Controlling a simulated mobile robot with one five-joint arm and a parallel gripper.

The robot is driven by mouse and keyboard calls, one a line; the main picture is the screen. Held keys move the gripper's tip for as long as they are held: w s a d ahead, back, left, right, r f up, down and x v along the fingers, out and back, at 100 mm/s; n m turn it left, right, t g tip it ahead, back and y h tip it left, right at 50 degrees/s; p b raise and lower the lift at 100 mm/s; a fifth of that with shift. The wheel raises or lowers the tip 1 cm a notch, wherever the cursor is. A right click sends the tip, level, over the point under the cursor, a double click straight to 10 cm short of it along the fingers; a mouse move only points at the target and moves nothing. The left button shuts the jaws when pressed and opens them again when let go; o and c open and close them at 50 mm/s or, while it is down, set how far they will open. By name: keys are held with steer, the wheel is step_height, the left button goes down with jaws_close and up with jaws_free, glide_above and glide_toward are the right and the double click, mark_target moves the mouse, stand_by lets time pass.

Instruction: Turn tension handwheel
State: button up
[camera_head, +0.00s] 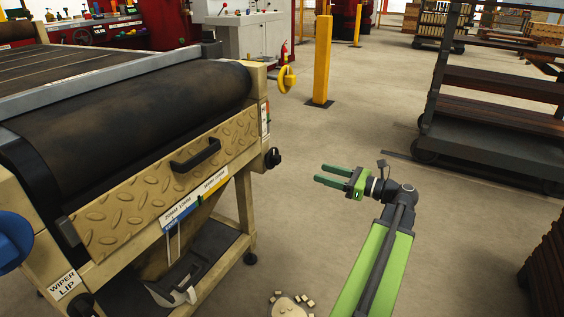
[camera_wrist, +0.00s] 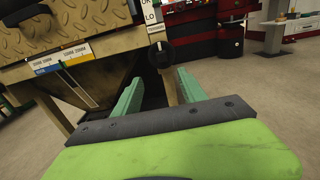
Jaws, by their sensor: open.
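A black round knob-like handwheel (camera_head: 272,157) sits on the near right corner of the beige press frame. In the wrist view the black handwheel (camera_wrist: 161,53) shows beyond the fingertips, under a small label hard to read, which may say tension. My gripper (camera_head: 319,174) is open and empty, to the right of the black handwheel and apart from it, with its green fingers pointing left toward the machine. In the wrist view the gap between my gripper's fingers (camera_wrist: 158,78) lies just below the handwheel. No part of the handwheel is between the fingers.
A yellow post (camera_head: 322,60) and a dark rack (camera_head: 500,110) stand farther off. The floor around my arm is mostly open.

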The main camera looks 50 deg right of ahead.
mark_target(279, 161)
steer(key=x, duration=1.5)
steer(key=shift+w, duration=0.3)
steer(key=shift+c, duration=0.3)
jaws_close()
steer(key=shift+a, duration=0.25)
steer(key=shift+d+n, duration=0.15)
steer(key=shift+n, duration=0.25)
